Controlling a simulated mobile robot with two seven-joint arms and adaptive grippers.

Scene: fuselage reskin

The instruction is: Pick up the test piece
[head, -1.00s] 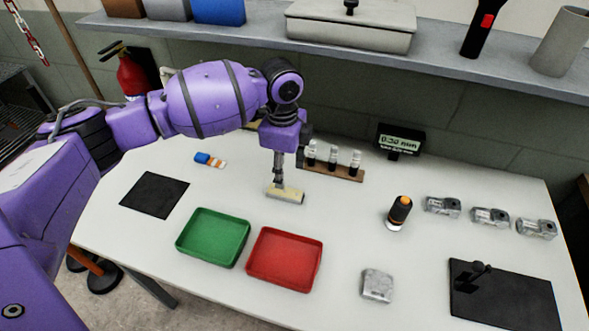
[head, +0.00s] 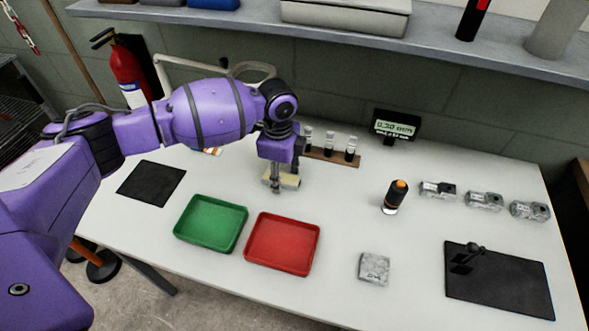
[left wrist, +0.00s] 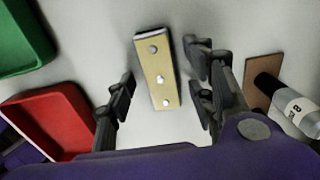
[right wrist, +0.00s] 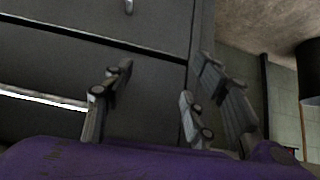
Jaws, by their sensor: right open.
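My right gripper (right wrist: 155,90) is open and empty, away from the table.
The green tray (head: 179,234) and red tray (head: 248,254) lie in front of the bar. A wooden rack (head: 332,158) with small bottles stands close behind it, right. A black-and-orange tool (head: 395,197) stands farther right. A grey cabinet (right wrist: 80,75) faces my right gripper.

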